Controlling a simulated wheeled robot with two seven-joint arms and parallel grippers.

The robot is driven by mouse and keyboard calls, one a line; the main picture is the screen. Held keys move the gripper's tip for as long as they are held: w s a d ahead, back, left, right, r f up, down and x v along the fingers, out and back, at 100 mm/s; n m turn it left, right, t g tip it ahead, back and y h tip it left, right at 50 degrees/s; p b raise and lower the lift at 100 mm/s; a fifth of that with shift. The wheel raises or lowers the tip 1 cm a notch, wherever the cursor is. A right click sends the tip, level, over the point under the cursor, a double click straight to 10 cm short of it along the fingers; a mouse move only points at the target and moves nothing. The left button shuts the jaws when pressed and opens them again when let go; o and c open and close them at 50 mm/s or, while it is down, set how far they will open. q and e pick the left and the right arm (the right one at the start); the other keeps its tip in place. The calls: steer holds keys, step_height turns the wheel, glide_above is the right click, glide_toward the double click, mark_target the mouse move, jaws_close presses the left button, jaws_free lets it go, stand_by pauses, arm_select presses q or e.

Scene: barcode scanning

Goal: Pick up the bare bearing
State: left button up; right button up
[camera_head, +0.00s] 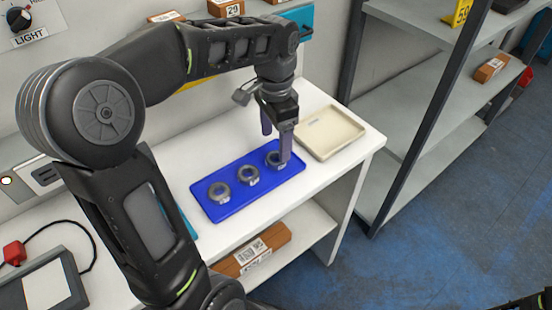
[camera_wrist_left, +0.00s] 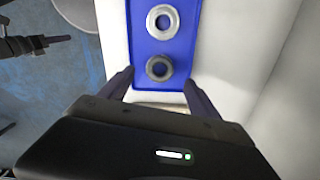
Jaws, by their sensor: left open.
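A blue tray (camera_head: 235,200) lies on the white table with three grey ring bearings in a row: a left bearing (camera_head: 219,193), a middle bearing (camera_head: 249,175) and a right bearing (camera_head: 272,159). Light patches show on the left and middle ones; I cannot tell for sure which is bare. My left gripper (camera_head: 276,147) is open above the right bearing and partly hides it. In the left wrist view, the open fingers (camera_wrist_left: 160,78) straddle the near, darker bearing (camera_wrist_left: 159,67), with nothing held. A lighter bearing (camera_wrist_left: 162,19) lies farther along the tray.
An empty beige tray (camera_head: 331,132) stands right of the blue tray. A boxed item (camera_head: 252,254) lies on the shelf below. Grey shelving (camera_head: 420,120) stands to the right. A dark device with a red part (camera_head: 14,253) is at lower left. A dark mechanical part (camera_wrist_left: 30,44) shows at the left wrist view's left edge.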

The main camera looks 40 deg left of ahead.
mark_target(275, 158)
arm_select(q)
step_height(275, 158, down, 5)
steer(key=shift+f+p, duration=0.1)
steer(key=shift+p, duration=0.3)
steer(key=shift+c, duration=0.3)
jaws_close()
stand_by(0.8)
